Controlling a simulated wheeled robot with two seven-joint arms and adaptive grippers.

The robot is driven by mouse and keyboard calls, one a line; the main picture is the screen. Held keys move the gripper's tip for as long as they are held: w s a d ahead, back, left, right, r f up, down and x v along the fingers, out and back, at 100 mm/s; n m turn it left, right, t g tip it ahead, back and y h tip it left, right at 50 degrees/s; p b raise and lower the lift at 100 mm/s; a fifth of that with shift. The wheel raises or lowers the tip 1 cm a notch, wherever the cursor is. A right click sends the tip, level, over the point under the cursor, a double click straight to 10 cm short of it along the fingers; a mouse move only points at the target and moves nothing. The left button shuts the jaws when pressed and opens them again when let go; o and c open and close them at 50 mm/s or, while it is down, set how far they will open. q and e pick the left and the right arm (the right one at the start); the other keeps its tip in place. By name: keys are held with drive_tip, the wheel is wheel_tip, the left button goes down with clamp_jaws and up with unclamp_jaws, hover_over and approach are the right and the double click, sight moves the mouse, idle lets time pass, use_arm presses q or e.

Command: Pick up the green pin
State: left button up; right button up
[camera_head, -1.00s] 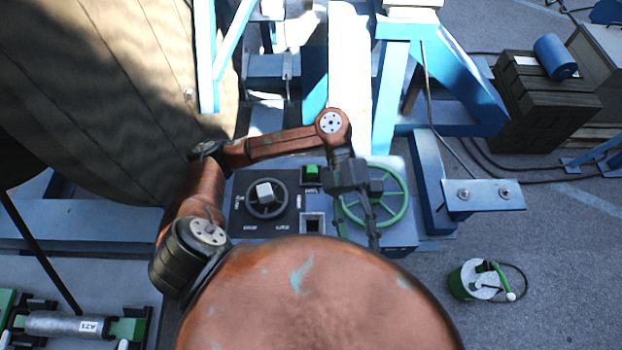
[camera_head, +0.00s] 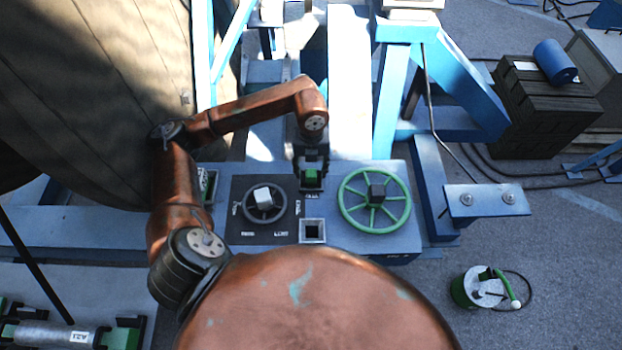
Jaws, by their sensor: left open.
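The green pin (camera_head: 311,176) stands at the back of the blue control panel (camera_head: 335,243), behind an empty square socket (camera_head: 312,231). My left gripper (camera_head: 311,184) points down over the pin, its dark fingers open on both sides of it. The green block shows between the fingers; I cannot tell whether they touch it. The gripper body hides part of the pin. My right gripper is not in view.
A green handwheel (camera_head: 374,227) is right of the pin. A dark dial with a grey knob (camera_head: 263,195) is left of it. A large wooden reel (camera_head: 90,90) stands at the left. Blue frame beams (camera_head: 390,90) rise behind the panel.

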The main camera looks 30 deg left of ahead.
use_arm(q)
drive_tip(key=shift+f, duration=1.1)
clamp_jaws()
